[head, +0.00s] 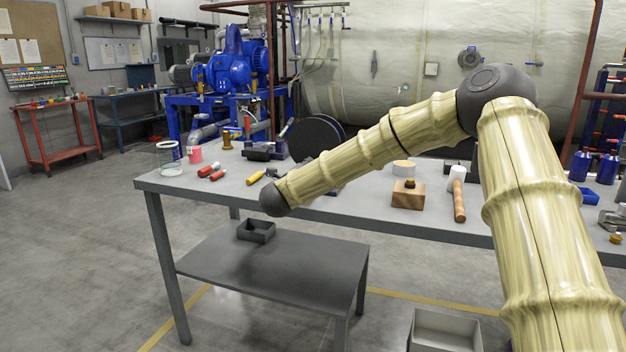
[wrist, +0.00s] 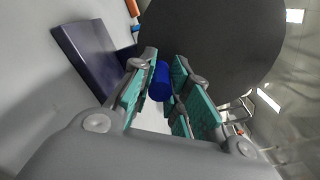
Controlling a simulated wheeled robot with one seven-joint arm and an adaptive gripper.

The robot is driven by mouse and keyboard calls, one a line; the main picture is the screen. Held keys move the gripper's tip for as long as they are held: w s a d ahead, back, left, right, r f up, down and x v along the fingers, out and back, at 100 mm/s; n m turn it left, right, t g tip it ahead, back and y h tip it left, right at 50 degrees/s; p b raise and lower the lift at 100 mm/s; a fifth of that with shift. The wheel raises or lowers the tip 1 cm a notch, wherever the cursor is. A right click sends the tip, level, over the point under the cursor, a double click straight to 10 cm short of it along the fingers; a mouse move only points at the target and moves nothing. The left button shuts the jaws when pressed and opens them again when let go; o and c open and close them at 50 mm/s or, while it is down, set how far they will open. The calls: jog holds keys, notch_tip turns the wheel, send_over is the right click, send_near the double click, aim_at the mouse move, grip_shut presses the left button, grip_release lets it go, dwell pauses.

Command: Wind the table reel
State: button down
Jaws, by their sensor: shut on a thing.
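The table reel (head: 314,138) stands on the grey table as a large black disc, just behind my forearm in the head view. In the wrist view its dark round face (wrist: 222,38) fills the upper right. A blue cylindrical handle (wrist: 160,84) sits in front of this face. My gripper (wrist: 165,68) has its teal-padded fingers on both sides of the handle and is shut on it. In the head view my forearm hides the gripper and the handle. How the handle joins the reel is hidden.
A dark block (wrist: 88,55) lies close left of my fingers in the wrist view. On the table (head: 345,207) are a glass jar (head: 169,160), red-handled tools (head: 207,171), a yellow-handled tool (head: 256,177), a wooden block (head: 408,196) and a mallet (head: 459,200).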

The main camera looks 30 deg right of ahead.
jog(key=shift+a+f+m+b, duration=0.15)
jog(key=shift+f+m+b, duration=0.15)
jog(key=shift+f+b, duration=0.05)
jog(key=shift+w, duration=0.1)
jog(key=c, duration=1.3)
grip_release()
jog(key=v, duration=1.2)
jog(key=shift+r, duration=0.35)
